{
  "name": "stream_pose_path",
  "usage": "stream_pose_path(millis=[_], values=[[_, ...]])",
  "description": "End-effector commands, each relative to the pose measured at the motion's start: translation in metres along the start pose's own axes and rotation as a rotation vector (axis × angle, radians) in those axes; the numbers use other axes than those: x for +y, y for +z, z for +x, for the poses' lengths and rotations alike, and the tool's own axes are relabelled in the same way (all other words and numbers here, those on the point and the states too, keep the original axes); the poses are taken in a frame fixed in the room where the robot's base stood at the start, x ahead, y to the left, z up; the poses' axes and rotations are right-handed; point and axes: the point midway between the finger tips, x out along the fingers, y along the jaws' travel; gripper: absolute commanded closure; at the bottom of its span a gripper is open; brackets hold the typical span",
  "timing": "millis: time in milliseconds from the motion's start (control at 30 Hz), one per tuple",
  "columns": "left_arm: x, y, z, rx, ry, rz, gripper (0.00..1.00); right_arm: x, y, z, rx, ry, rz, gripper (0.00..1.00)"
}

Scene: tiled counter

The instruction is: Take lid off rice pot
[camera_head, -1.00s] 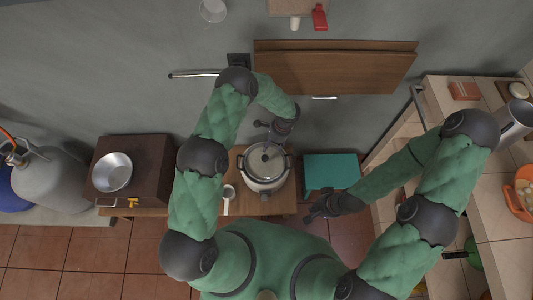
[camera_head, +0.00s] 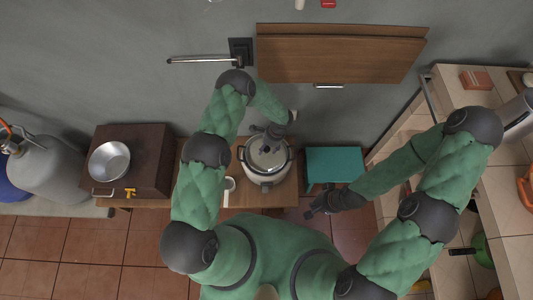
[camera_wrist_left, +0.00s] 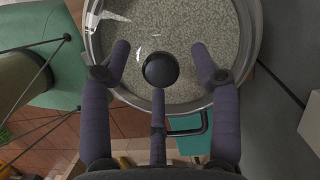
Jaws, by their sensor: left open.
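The rice pot (camera_head: 267,181) stands on the wooden table, a round pale pot with dark side handles. Its glass lid (camera_head: 257,160) is on it, with a metal rim and a dark round knob. In the left wrist view the lid (camera_wrist_left: 190,30) shows rice-like grains through the glass, and its black knob (camera_wrist_left: 160,69) lies between my fingers. My left gripper (camera_wrist_left: 162,62) is open around the knob, its fingers spread over the lid; contact cannot be told. In the head view the left gripper (camera_head: 268,142) is over the pot. My right gripper (camera_head: 313,212) is away to the right of the pot.
A white ladle (camera_head: 229,188) lies left of the pot. A metal bowl (camera_head: 109,161) sits on a brown box (camera_head: 150,150) further left. A teal box (camera_head: 335,163) stands to the right. A wooden shelf board (camera_head: 340,58) is on the wall behind.

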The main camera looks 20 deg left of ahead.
Motion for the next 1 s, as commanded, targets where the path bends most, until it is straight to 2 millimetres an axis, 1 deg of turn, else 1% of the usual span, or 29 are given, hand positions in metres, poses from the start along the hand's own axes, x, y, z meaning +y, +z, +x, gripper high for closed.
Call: stream_pose_path(millis=[100,133,167,200,267,300,333,367,633,767,867,1000], values=[[0.000,0.000,-0.002,0.000,-0.001,0.000,0.38,0.000,0.000,-0.001,0.000,0.000,0.000,1.00],[0.000,0.000,-0.002,0.000,-0.001,0.000,0.41,0.000,0.000,-0.001,0.000,0.000,0.000,1.00],[0.000,0.000,-0.002,0.000,-0.001,0.000,0.49,0.000,0.000,-0.001,0.000,0.000,0.000,1.00],[0.000,0.000,-0.002,0.000,-0.001,0.000,0.60,0.000,0.000,-0.001,0.000,0.000,0.000,1.00],[0.000,0.000,-0.002,0.000,0.000,0.000,0.77,0.000,0.000,-0.001,0.000,0.000,0.000,1.00],[0.000,0.000,-0.002,0.000,0.000,0.000,0.89,0.000,0.000,-0.001,0.000,0.000,0.000,1.00],[0.000,0.000,-0.002,0.000,-0.001,0.000,0.97,0.000,0.000,-0.001,0.000,0.000,0.000,1.00],[0.000,0.000,-0.002,0.000,-0.001,0.000,1.00,0.000,0.000,-0.001,0.000,0.000,0.000,1.00],[-0.001,0.000,-0.002,0.000,-0.001,0.000,1.00,0.000,0.000,-0.001,0.000,0.000,0.000,1.00],[-0.001,0.001,-0.006,0.000,-0.001,0.000,1.00,-0.001,0.000,-0.003,0.000,0.000,0.000,1.00],[-0.001,0.003,-0.014,0.000,-0.001,0.000,1.00,-0.002,0.000,-0.006,0.000,0.000,0.000,1.00],[-0.002,0.008,-0.034,0.000,-0.003,0.001,1.00,-0.005,0.000,-0.013,0.000,0.000,0.000,1.00]])
